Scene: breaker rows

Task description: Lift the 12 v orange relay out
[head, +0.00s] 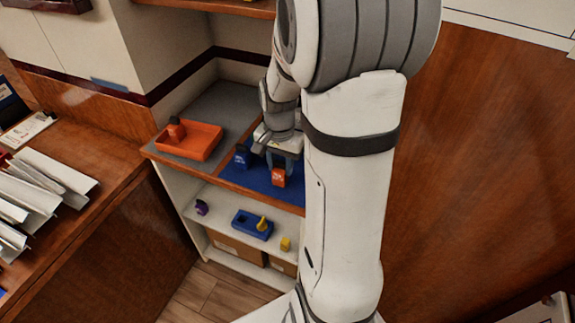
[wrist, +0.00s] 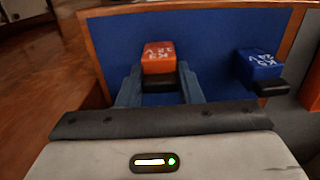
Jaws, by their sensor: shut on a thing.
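The orange relay (head: 278,178) is a small block over the blue mat on the upper shelf. In the wrist view the orange relay (wrist: 158,56) shows the marking "K3 12 V" and a black part on its near side. My gripper (head: 284,163) reaches down to it from above. In the wrist view my gripper (wrist: 160,90) has one finger on each side of the black part and is shut on the relay. I cannot tell whether the relay touches the mat.
A blue 24 V relay (wrist: 260,64) stands to the right in the wrist view and left of my gripper (head: 242,157) in the head view. An orange tray (head: 205,141) holds a red-orange piece (head: 176,129). The lower shelf has a blue tray (head: 250,228) and small pieces.

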